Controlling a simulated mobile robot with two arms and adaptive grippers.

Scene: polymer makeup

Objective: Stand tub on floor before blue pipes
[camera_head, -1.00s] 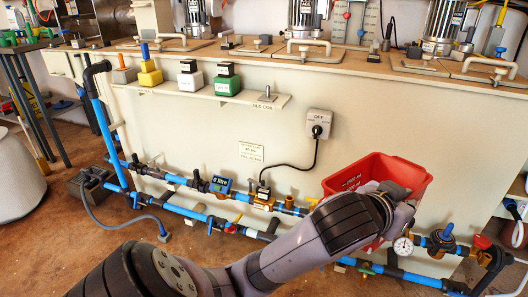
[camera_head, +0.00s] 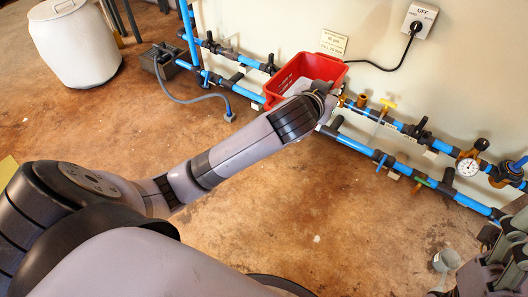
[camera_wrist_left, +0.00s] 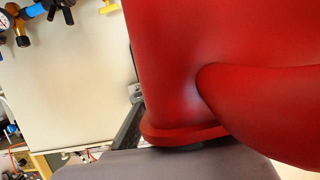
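The red tub (camera_head: 290,74) is in front of the wall in the head view and covers part of the blue pipes (camera_head: 245,93). Whether the tub's base touches the floor is hidden. Dark grey parts of mine, seemingly my right gripper (camera_head: 500,270), show at the lower right; their opening is unclear.
Blue pipes with valves and a gauge (camera_head: 468,167) run along the wall to the right. A grey hose (camera_head: 190,100) lies on the floor left of the tub, near a dark box (camera_head: 162,62). A white barrel (camera_head: 75,45) stands upper left.

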